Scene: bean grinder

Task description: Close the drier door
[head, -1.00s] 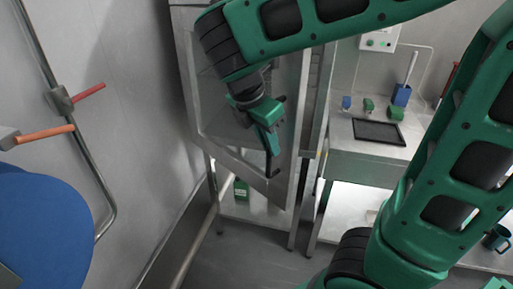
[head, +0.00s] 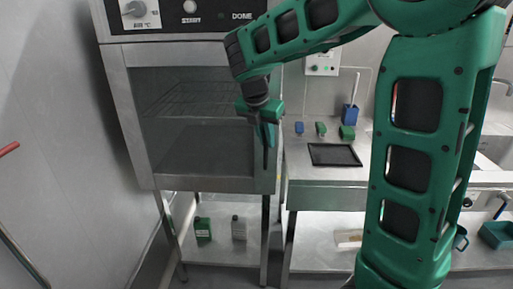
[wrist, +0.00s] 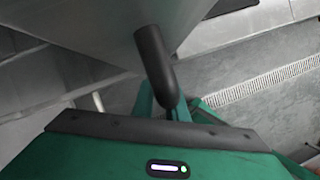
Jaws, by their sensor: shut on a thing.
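The drier (head: 180,40) is a steel cabinet with a dark control panel on top. Its door (head: 215,184), a steel frame around a dark window, lies across the front and looks flush or nearly flush; a small gap cannot be ruled out. My gripper (head: 266,135) is at the door's right edge, shut on the black door handle (wrist: 155,62). The wrist view shows the handle as a dark rounded bar between the green fingers, beside the grey door surface (wrist: 95,30). The fingertips are partly hidden.
A steel bench (head: 325,174) with a black tray (head: 335,155) stands right of the drier. Green and grey bottles sit on the shelf (head: 225,250) under the drier. A wall is at the left. My arm hides part of the bench.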

